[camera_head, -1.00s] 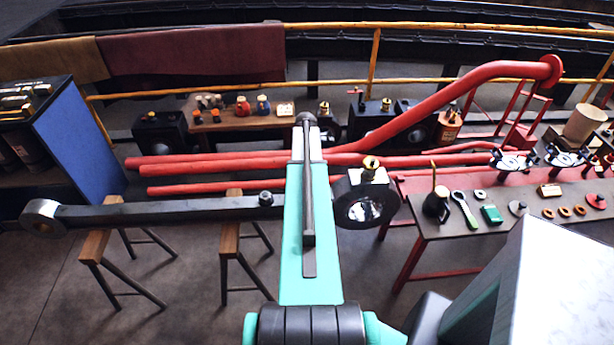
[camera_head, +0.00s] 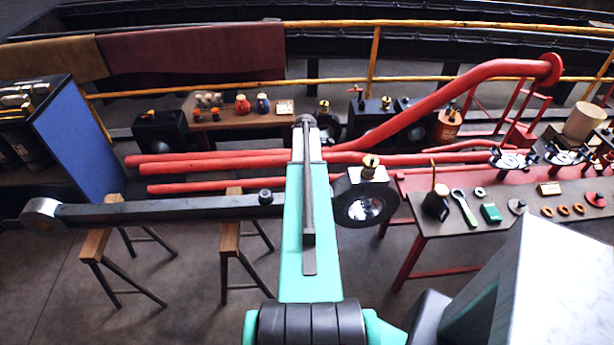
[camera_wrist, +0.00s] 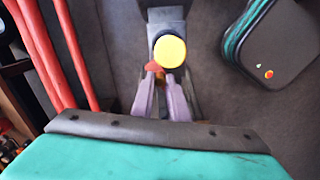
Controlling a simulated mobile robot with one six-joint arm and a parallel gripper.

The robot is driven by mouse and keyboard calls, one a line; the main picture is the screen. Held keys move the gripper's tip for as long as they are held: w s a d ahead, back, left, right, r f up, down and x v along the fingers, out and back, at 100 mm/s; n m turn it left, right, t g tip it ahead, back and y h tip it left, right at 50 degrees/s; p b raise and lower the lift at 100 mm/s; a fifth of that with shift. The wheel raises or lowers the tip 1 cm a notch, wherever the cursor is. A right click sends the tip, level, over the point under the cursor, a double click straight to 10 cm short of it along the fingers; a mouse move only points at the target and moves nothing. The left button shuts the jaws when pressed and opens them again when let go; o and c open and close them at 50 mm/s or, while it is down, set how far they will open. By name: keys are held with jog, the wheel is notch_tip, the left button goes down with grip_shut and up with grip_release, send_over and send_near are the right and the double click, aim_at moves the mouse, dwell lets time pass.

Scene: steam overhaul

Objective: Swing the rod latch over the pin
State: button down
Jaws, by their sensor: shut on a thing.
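The long dark steel rod (camera_head: 170,211) lies across two wooden trestles, with a round eye at its left end. Its larger right end (camera_head: 345,204) has a round bore and a brass cap on top. My arm covers part of the rod, and my gripper is hidden in the head view. In the wrist view, the two fingers of my gripper (camera_wrist: 164,82) are closed at a round yellow knob (camera_wrist: 170,52). A small orange-red piece (camera_wrist: 153,67) shows beside the left fingertip. I cannot make out the latch's shape or the pin there.
A red-framed table (camera_head: 450,226) with tools and rings stands at the right. Red pipes (camera_head: 220,162) run behind the rod, and a blue-sided cabinet (camera_head: 85,140) stands at the left. Yellow rails cross the back. Bare floor lies below the rod at the left.

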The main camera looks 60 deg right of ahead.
jog(key=shift+s+a+f+m+b, duration=0.1)
jog(key=shift+s+m+b, duration=0.05)
jog(key=shift+m+b, duration=0.5)
jog(key=shift+s+a+m+b, duration=0.15)
jog(key=shift+m+b, duration=0.15)
jog(key=shift+m, duration=0.4)
jog(key=shift+s+m+b, duration=0.1)
jog(key=shift+m+b, duration=0.15)
jog(key=shift+m, duration=0.4)
jog(key=c, duration=1.7)
grip_release()
jog(key=shift+r, duration=0.25)
